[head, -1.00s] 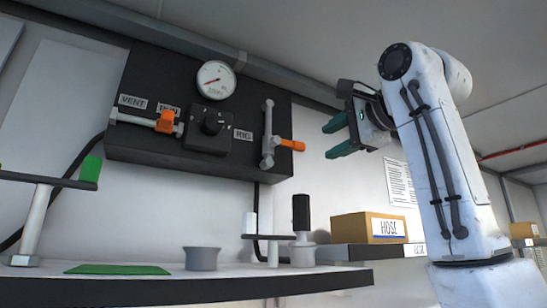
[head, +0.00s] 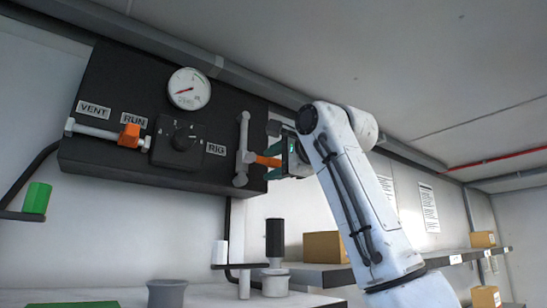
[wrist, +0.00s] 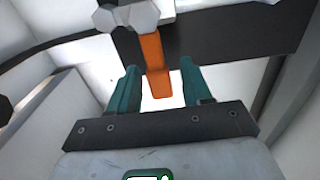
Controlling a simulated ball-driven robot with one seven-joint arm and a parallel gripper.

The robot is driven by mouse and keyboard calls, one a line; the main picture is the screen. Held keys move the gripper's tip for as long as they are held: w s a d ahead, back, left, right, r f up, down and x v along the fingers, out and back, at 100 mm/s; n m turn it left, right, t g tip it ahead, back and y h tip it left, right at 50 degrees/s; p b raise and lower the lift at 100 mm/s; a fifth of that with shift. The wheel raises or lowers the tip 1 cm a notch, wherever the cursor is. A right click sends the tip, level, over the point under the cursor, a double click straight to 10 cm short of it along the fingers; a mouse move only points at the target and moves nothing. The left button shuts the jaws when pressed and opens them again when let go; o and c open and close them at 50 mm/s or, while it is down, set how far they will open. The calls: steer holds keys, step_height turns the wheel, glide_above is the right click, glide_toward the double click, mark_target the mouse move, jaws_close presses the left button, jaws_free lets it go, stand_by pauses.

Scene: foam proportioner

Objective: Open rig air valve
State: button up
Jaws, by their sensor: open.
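The rig air valve is on the right side of the black panel (head: 105,150), beside the RIG label (head: 216,149). Its grey pipe body (head: 242,150) runs up and down, and its orange handle (head: 267,161) sticks out to the right. My gripper (head: 276,162) is at the handle's outer end. In the wrist view the orange handle (wrist: 154,62) reaches in between the two teal fingers of my gripper (wrist: 157,88). The fingers stand apart on either side of it, with a visible gap on each side.
A second valve with an orange handle (head: 130,137) sits under the RUN label, left of a black knob (head: 182,138). A gauge (head: 189,88) is above. Below are a black-topped post (head: 275,238), a grey cup (head: 166,294) and a cardboard box (head: 322,246) on a shelf.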

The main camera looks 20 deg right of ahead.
steer(key=shift+w, duration=0.1)
steer(key=shift+c, duration=0.3)
jaws_close()
steer(key=shift+f, duration=0.1)
